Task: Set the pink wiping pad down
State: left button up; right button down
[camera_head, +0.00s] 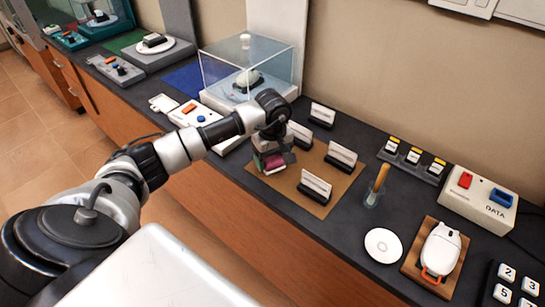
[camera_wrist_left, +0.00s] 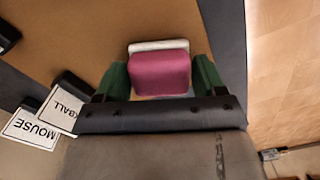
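The pink wiping pad (camera_head: 273,162) is between the fingers of my left gripper (camera_head: 268,160), over the left part of a brown mat (camera_head: 318,208) on the dark counter. In the left wrist view the pad (camera_wrist_left: 159,77) shows a pink face and a pale strip along its far edge. The green fingers of the left gripper (camera_wrist_left: 160,84) stand on either side of it, closed on it. Whether the pad touches the mat cannot be told. My right gripper is not in view.
Label holders, one (camera_head: 314,187) in front and one (camera_head: 341,155) behind, stand on the mat near the gripper. A clear display case (camera_head: 247,72) stands behind. A white disc (camera_head: 383,245) and a white mouse (camera_head: 440,249) lie to the right. The counter's front edge is close.

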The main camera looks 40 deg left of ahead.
aim_at(273, 157)
pick_arm(q)
jog(key=shift+o, duration=1.2)
jog(key=shift+r, duration=0.2)
notch_tip(273, 157, up, 12)
jog(key=shift+b, duration=0.4)
